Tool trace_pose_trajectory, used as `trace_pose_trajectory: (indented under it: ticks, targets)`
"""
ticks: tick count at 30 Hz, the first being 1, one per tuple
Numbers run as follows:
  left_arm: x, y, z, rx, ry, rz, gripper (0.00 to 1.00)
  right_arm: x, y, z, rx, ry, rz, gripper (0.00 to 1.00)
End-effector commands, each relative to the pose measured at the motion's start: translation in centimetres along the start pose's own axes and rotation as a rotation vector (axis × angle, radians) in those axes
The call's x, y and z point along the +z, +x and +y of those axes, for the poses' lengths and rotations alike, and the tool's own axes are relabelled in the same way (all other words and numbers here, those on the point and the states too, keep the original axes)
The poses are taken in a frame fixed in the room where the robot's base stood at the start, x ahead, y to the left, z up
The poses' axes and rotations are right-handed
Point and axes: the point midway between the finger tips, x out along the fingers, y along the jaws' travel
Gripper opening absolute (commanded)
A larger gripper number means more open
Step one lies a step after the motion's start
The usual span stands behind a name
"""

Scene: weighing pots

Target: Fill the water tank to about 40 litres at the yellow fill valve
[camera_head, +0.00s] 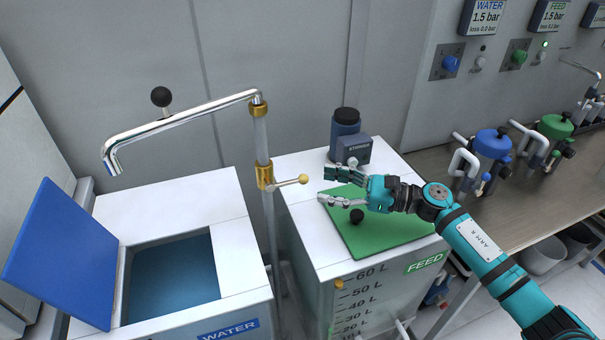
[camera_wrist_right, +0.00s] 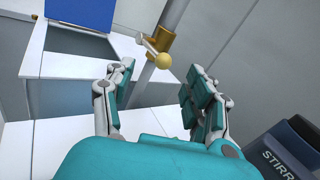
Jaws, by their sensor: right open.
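The fill valve (camera_head: 265,177) is a brass body on an upright pipe, its lever ending in a yellow ball (camera_head: 303,179). The ball also shows in the right wrist view, ahead of my jaws (camera_wrist_right: 193,60). My right gripper (camera_head: 327,184) is open and empty, above the green lid and pointing left at the lever, apart from it. The white water tank (camera_head: 185,205) stands at the left with its blue lid (camera_head: 65,255) raised. Blue water (camera_head: 175,275) shows in its opening. No stream shows from the chrome spout (camera_head: 180,118). The water tank's level scale is not visible.
The feed tank (camera_head: 310,235) stands right of the pipe, its green lid (camera_head: 375,235) shut. A dark stirrer (camera_head: 346,135) stands behind my right gripper. Blue (camera_head: 492,143) and green (camera_head: 555,127) pots stand on the bench at the right.

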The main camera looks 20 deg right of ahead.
Motion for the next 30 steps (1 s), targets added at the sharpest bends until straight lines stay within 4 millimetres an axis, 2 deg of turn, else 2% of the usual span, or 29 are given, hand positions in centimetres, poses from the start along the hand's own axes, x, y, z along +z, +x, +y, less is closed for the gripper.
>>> trace_pose_trajectory:
  ticks: [3,9,15,22,23,30]
  targets:
    - [-1.5,-1.1,-0.2,-0.003,0.0,0.021,0.4,0.4,2.6,-0.1,0.0,0.001,-0.004,0.55]
    - [-3.0,-1.9,-0.4,-0.005,0.0,0.045,0.4,0.2,5.5,0.0,0.0,0.002,-0.003,0.55]
    - [-2.5,-2.0,-0.4,-0.004,0.0,0.036,0.4,0.1,6.5,0.0,0.001,0.0,0.0,0.55]
    - [-1.5,-2.0,-0.2,-0.003,-0.001,0.021,0.4,0.0,6.6,0.0,0.0,0.0,0.0,0.55]
    - [-1.5,-2.0,-0.2,-0.002,-0.001,0.02,0.4,0.0,6.6,0.0,0.0,0.0,0.0,0.54]
    - [-1.5,-2.0,-0.2,-0.003,-0.001,0.021,0.4,0.0,6.5,0.0,0.0,0.0,0.0,0.22]
